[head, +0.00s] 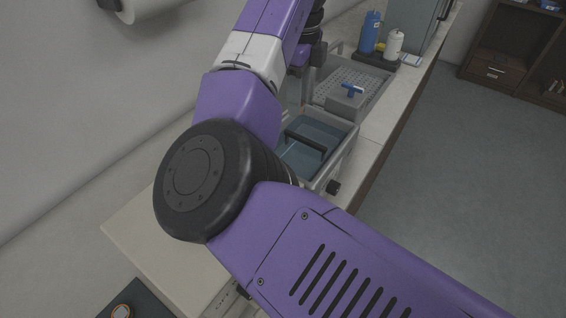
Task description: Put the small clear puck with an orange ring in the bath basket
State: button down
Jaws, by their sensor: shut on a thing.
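My gripper (310,90) is partly in view beyond my purple arm, low over the left side of the basins. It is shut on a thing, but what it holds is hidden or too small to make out. A small round piece with an orange ring (122,311) lies on a dark mat at the bottom left edge, cut off by the frame; I cannot tell whether it is clear. A perforated grey basket or tray (372,82) sits at the back of the bench. In front of it is a basin with a blue-grey inside (300,160) and a dark bar across it.
A blue bottle (370,32) and a white bottle (394,43) stand behind. My arm hides much of the bench (150,225). Open floor lies at right.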

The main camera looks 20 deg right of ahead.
notch_tip(320, 180, down, 20)
jog(key=shift+r+p, duration=0.15)
jog(key=shift+p, duration=0.95)
jog(key=c, duration=1.4)
grip_release()
jog(key=shift+c, duration=0.2)
notch_tip(320, 180, up, 12)
jog(key=b, duration=0.2)
